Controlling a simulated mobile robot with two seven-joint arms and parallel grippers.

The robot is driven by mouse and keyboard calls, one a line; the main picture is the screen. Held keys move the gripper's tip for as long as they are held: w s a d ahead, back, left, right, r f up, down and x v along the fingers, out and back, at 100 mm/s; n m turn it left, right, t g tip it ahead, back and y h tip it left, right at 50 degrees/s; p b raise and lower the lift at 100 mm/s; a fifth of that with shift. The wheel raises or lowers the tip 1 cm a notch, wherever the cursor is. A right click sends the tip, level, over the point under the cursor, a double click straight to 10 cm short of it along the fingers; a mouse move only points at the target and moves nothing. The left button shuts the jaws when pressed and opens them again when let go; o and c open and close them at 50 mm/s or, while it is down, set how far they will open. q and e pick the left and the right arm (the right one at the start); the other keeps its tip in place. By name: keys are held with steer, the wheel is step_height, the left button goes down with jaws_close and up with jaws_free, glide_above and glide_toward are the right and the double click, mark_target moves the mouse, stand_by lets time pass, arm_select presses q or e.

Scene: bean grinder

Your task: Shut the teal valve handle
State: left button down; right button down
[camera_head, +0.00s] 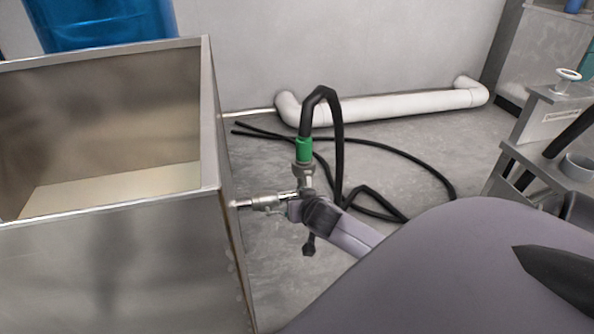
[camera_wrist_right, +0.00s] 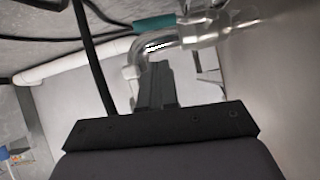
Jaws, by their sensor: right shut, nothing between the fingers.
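A metal pipe with a valve body (camera_head: 270,202) comes out of the steel tank's side in the head view. A green sleeve (camera_head: 303,150) stands upright above the fitting at the pipe's end; a teal sleeve (camera_wrist_right: 155,24) shows beside a shiny elbow (camera_wrist_right: 150,45) in the wrist view. I cannot clearly make out the valve handle; my gripper partly covers the fitting. My right gripper (camera_head: 318,212) is at the fitting, in front of it. In the wrist view its fingers (camera_wrist_right: 157,68) are shut and empty, close to the elbow. My left gripper is not in view.
The open steel tank (camera_head: 120,265) fills the left. A black hose (camera_head: 340,140) rises from the green sleeve, bends over and trails on the floor. A white pipe (camera_head: 400,105) runs along the wall. A grey machine with a white knob (camera_head: 568,75) stands at right.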

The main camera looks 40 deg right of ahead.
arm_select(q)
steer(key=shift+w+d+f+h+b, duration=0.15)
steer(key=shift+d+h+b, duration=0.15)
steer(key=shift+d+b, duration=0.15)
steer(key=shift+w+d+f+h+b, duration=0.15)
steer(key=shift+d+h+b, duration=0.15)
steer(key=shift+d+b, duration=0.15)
arm_select(e)
steer(key=shift+w+f, duration=0.25)
steer(key=shift+f, duration=0.7)
steer(key=shift+w+f, duration=0.2)
steer(key=shift+f, duration=0.75)
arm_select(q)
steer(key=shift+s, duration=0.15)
arm_select(e)
steer(key=shift+f, duration=0.15)
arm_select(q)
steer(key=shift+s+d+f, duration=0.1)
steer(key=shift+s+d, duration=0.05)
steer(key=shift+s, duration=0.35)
arm_select(e)
steer(key=shift+f+y, duration=0.15)
steer(key=shift+y, duration=0.15)
